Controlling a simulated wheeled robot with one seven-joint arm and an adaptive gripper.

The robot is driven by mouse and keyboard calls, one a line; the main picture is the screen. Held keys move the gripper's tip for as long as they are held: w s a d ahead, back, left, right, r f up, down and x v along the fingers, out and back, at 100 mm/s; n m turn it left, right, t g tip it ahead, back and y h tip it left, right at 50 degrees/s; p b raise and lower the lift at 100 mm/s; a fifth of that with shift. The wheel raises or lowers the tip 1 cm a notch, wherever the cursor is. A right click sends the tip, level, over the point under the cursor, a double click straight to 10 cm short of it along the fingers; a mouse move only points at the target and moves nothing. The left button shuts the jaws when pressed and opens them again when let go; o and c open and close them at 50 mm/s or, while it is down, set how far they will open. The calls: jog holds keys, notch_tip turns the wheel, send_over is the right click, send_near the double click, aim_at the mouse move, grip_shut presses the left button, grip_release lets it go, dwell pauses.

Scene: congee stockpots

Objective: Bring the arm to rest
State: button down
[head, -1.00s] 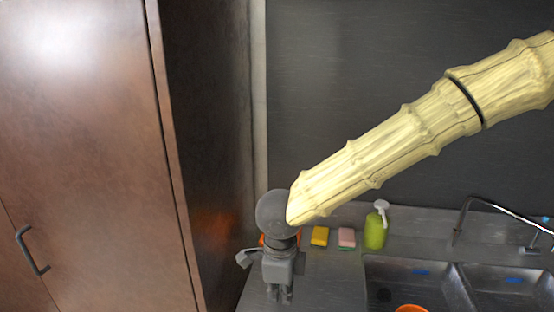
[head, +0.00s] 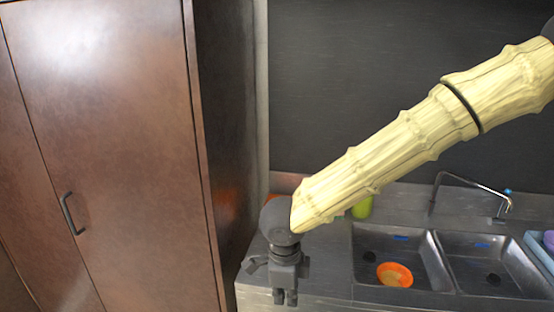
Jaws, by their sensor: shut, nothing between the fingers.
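My gripper (head: 286,297) hangs at the lower middle of the head view, fingers pointing down over the left front part of the grey counter (head: 325,249). Its fingers are together with nothing between them. My arm comes in from the upper right and slopes down to the gripper. The arm hides part of the counter and most of a green bottle (head: 362,208) behind it.
A double sink (head: 447,266) with an orange bowl (head: 395,274) in its left basin lies to the right. A faucet (head: 470,185) stands behind it, and a blue tray (head: 541,252) is at the right edge. A tall brown cabinet (head: 120,150) fills the left.

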jog(key=s+d+f+n+t+h+b, duration=0.15)
jog(key=d+f+n, duration=0.35)
jog(key=f, duration=0.8)
jog(key=s+d+f+n+b, duration=0.1)
jog(key=s+d+f+n, duration=0.15)
jog(key=d+f, duration=0.8)
jog(key=s+d+f+n+g+y+b, duration=0.1)
jog(key=s+d+f+n, duration=0.1)
jog(key=s+f+n, duration=0.4)
jog(key=s+d+f+n+g+y+b, duration=0.1)
jog(key=s+d+f+n, duration=0.2)
jog(key=s+f, duration=0.9)
jog(key=s+n, duration=0.2)
jog(key=n, duration=0.1)
jog(key=shift+d+f+g, duration=0.1)
jog(key=shift+g, duration=0.15)
